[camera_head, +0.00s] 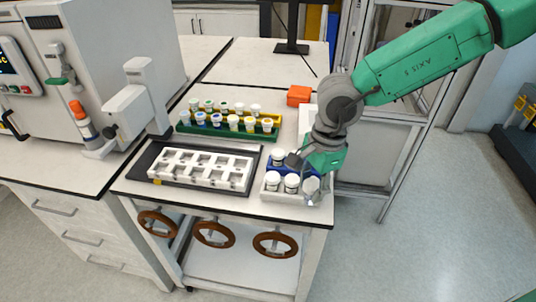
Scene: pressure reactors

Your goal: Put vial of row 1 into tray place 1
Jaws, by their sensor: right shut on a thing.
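My right gripper (303,172) is low over the right end of the table, at a small white holder (271,194) with a blue part. It is shut on a vial, which the gripper largely hides. White-capped vials (291,182) stand in that holder, close beside the gripper. A white tray (239,184) with two rows of square places lies on a dark mat to the left; its places look empty. Behind it, several vials (234,121) with white caps stand in rows in green and yellow racks (190,129). My left gripper is not in view.
A grey-white machine (105,50) with a projecting arm stands at the left. An orange box (299,95) lies behind my right gripper. A monitor stand (291,47) is at the back. Brown handwheels (214,234) sit below the table's front edge.

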